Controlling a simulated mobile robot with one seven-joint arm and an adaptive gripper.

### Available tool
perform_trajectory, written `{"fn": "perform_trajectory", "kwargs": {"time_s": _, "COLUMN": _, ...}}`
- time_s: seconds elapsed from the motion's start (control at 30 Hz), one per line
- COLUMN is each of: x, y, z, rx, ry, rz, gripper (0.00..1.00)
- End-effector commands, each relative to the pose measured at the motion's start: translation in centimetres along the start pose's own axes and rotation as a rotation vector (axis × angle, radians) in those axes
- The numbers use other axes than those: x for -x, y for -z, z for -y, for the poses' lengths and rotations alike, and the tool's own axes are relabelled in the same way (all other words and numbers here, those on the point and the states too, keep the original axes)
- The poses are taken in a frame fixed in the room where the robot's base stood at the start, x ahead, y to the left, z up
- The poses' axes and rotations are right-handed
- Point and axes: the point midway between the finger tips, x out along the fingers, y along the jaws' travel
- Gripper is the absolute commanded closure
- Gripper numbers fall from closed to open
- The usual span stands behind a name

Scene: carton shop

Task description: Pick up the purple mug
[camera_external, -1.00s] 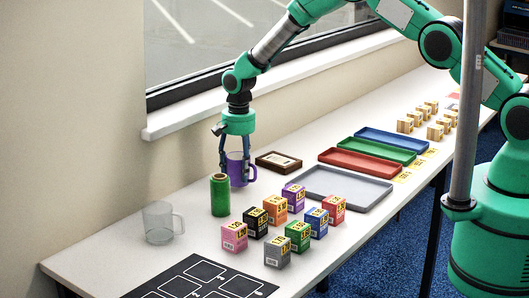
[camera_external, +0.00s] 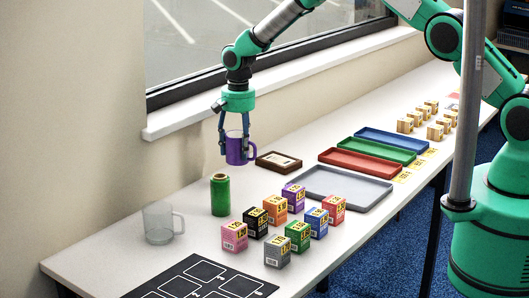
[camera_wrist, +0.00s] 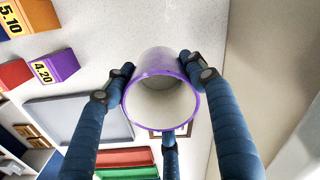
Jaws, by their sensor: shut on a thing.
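The purple mug (camera_external: 236,149) hangs in the air above the white table, upright, between the fingers of my gripper (camera_external: 234,140). In the wrist view the mug (camera_wrist: 163,73) shows its open rim and pale inside. The blue fingers of my gripper (camera_wrist: 157,90) press on its outer sides, with a third finger below it in the picture. The mug's handle points right in the external view. My gripper is shut on the mug.
A green cylinder (camera_external: 220,195) stands just below and left of the mug, and a clear mug (camera_external: 160,223) farther left. Several coloured cartons (camera_external: 298,236) stand in front. A brown frame (camera_external: 279,162) and a grey tray (camera_external: 345,189) lie to the right. A window sill runs behind.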

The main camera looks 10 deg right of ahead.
Motion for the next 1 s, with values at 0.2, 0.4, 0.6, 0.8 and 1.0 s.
{"fn": "perform_trajectory", "kwargs": {"time_s": 0.2, "x": 0.76, "y": 0.04, "z": 0.08, "rx": 0.000, "ry": 0.002, "rz": -0.001, "gripper": 0.82}}
{"fn": "perform_trajectory", "kwargs": {"time_s": 0.4, "x": 0.93, "y": 0.04, "z": 0.07, "rx": 0.000, "ry": 0.002, "rz": -0.001, "gripper": 0.82}}
{"fn": "perform_trajectory", "kwargs": {"time_s": 0.6, "x": 0.94, "y": 0.03, "z": 0.07, "rx": 0.000, "ry": 0.001, "rz": -0.001, "gripper": 0.82}}
{"fn": "perform_trajectory", "kwargs": {"time_s": 0.8, "x": 0.94, "y": 0.03, "z": 0.07, "rx": 0.000, "ry": 0.001, "rz": -0.001, "gripper": 0.82}}
{"fn": "perform_trajectory", "kwargs": {"time_s": 1.0, "x": 0.93, "y": 0.03, "z": 0.06, "rx": 0.000, "ry": 0.001, "rz": -0.001, "gripper": 0.82}}
